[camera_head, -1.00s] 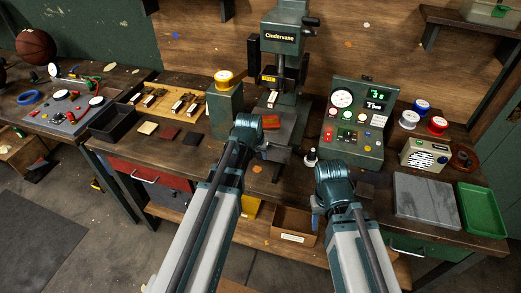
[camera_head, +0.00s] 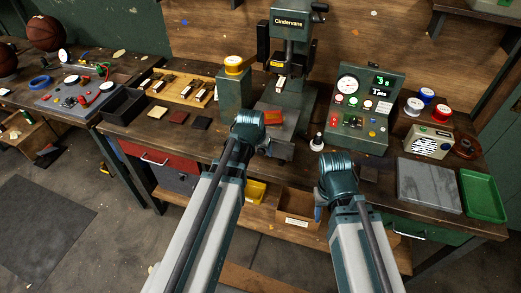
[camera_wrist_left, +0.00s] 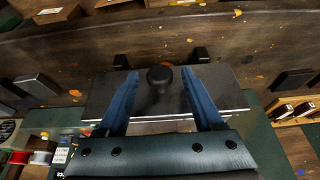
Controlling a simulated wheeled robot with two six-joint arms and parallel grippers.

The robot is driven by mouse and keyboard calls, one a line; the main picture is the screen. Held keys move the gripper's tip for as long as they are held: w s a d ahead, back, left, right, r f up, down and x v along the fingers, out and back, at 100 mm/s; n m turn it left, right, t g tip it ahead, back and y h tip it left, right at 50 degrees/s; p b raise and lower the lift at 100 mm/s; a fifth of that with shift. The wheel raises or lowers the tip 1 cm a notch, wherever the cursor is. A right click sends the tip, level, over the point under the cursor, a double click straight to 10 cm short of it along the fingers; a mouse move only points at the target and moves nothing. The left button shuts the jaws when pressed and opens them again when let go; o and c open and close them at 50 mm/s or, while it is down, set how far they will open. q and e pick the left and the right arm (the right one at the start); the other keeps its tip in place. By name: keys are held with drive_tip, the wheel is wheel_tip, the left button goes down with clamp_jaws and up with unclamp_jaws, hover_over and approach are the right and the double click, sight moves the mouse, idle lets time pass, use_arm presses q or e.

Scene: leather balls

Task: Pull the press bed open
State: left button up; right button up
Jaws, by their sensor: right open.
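The press bed (camera_head: 287,123) is a grey plate sticking out from the green press (camera_head: 291,62), with a red piece (camera_head: 274,117) on it. In the left wrist view the bed (camera_wrist_left: 218,98) is a dark plate with a round black knob (camera_wrist_left: 160,77). In the head view my left wrist hides the left gripper's (camera_head: 262,146) hold. My right gripper (camera_head: 319,213) hangs apart in front of the bench, open, mostly hidden by its wrist.
A green box with a yellow spool (camera_head: 233,92) stands left. A grey slab (camera_head: 429,186) and green tray (camera_head: 483,195) lie at the right.

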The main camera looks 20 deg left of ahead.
use_arm(q)
drive_tip(key=shift+r, duration=0.15)
drive_tip(key=p+v, duration=1.2)
drive_tip(key=v, duration=0.1)
drive_tip(key=shift+r+p, duration=0.25)
drive_tip(key=shift+p, duration=0.15)
drive_tip(key=shift+s, duration=0.1)
drive_tip(key=s+d+f+m+g+y+b, duration=0.1)
drive_tip(key=s+d+f+m+g+b, duration=0.2)
drive_tip(key=s+d+f+g+b, duration=0.2)
drive_tip(key=s+d+f+b, duration=0.1)
drive_tip(key=s+d+f, duration=0.2)
drive_tip(key=s+d, duration=0.4)
drive_tip(key=shift+s+d+y+b, duration=0.25)
drive_tip(key=shift+d+y+b, duration=0.1)
drive_tip(key=shift+d, duration=0.45)
drive_tip(key=shift+f, duration=0.15)
idle(1.0)
